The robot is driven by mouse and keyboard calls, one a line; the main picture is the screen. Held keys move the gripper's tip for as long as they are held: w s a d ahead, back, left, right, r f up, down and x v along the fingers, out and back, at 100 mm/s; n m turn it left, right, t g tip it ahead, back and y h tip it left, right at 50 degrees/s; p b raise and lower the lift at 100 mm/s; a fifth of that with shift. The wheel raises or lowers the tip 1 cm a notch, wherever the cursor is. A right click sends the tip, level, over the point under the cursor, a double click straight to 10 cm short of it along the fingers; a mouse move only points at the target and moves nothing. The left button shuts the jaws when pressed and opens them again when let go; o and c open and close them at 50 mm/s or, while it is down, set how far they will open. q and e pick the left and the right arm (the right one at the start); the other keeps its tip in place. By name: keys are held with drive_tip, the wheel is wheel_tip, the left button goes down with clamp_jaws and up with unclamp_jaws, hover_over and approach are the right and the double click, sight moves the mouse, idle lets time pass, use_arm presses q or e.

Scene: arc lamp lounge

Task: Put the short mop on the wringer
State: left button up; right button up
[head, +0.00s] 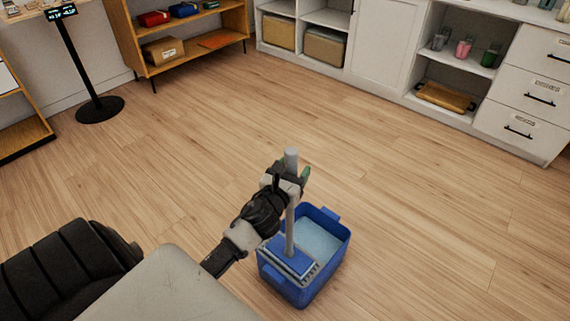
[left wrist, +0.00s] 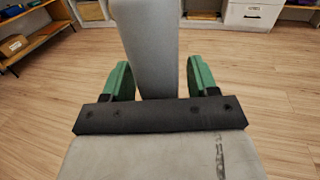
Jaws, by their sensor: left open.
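The short mop (head: 290,228) stands upright at the blue bucket (head: 330,262), its grey handle rising from a blue head. The mop head appears to rest on the wringer (head: 312,272), a grey slotted piece at the bucket's near side; exact contact is hard to tell. My left gripper (head: 288,180) is at the upper part of the handle. In the left wrist view the handle (left wrist: 146,45) stands between the two green fingers (left wrist: 160,80), with a gap visible on each side, so the gripper is open around it. My right gripper is out of view.
Light water shows in the bucket's far part. The wooden floor (head: 420,200) around it is clear. A black-based stand (head: 100,108) and a wooden shelf (head: 195,50) are at the back left. White cabinets (head: 385,40) line the back.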

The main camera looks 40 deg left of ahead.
use_arm(q)
drive_tip(key=s+d+f+n+g+y, duration=0.2)
drive_tip(key=s+n+g, duration=0.3)
drive_tip(key=s+n, duration=0.95)
drive_tip(key=s+d+f+n+g+h, duration=0.2)
drive_tip(key=s+d+n+g, duration=0.2)
drive_tip(key=n, duration=0.4)
drive_tip(key=s+d+f+n+g+h, duration=0.2)
drive_tip(key=s+d+n+g, duration=0.3)
drive_tip(key=s+n, duration=0.3)
drive_tip(key=shift+s+d+f+n+h, duration=0.25)
drive_tip(key=shift+d+f+n+h, duration=0.1)
drive_tip(key=shift+d+n+h, duration=0.35)
drive_tip(key=shift+a, duration=0.15)
